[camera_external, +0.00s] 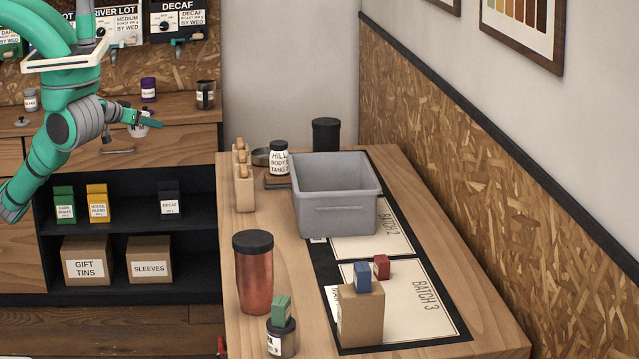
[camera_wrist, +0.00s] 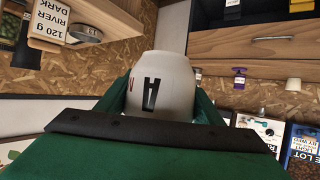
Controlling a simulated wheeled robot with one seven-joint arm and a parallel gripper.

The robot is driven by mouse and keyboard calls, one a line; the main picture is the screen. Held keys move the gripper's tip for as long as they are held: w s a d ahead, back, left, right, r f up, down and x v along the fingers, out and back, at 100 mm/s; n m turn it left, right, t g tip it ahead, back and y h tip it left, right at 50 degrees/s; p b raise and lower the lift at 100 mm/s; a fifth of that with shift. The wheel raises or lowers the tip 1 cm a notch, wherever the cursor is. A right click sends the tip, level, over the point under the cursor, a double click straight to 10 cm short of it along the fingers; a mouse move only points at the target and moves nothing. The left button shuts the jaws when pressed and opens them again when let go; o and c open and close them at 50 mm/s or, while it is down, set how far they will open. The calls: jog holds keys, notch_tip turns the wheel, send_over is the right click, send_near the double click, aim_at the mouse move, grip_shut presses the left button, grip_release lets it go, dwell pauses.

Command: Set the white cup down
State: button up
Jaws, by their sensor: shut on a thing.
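The white cup (camera_wrist: 165,82) has dark lettering on its side. My gripper (camera_wrist: 165,100) is shut on it, with a green finger on each side in the wrist view. In the external view my gripper (camera_external: 145,119) is at the upper left, at the back wooden counter (camera_external: 180,131). The cup (camera_external: 139,131) shows there small and partly hidden by the fingers. I cannot tell whether its base touches the counter.
On the back counter stand a purple-labelled jar (camera_external: 148,88), a dark canister (camera_external: 205,95) and a small jar (camera_external: 31,99). Coffee dispensers (camera_external: 178,20) hang above. The front table (camera_external: 270,225) holds a grey bin (camera_external: 335,205), tins and boxes.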

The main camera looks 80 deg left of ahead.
jog(key=w+d+r, duration=0.1)
jog(key=w+d, duration=0.4)
jog(key=w, duration=0.9)
jog(key=w+d+m+t+h, duration=0.1)
jog(key=w+d, duration=0.5)
jog(key=w, duration=0.8)
jog(key=w+d+r+m, duration=0.1)
jog(key=w+d, duration=0.4)
jog(key=w, duration=1)
jog(key=shift+w+d+r+t+h, duration=0.1)
jog(key=shift+d+r+t+h, duration=0.2)
jog(key=shift+d+r, duration=0.1)
jog(key=w+d, duration=0.9)
jog(key=d, duration=0.1)
jog(key=r+m+t+h, duration=0.1)
jog(key=m+h, duration=0.1)
send_over(388, 246)
notch_tip(388, 246, down, 18)
jog(key=shift+r, duration=0.25)
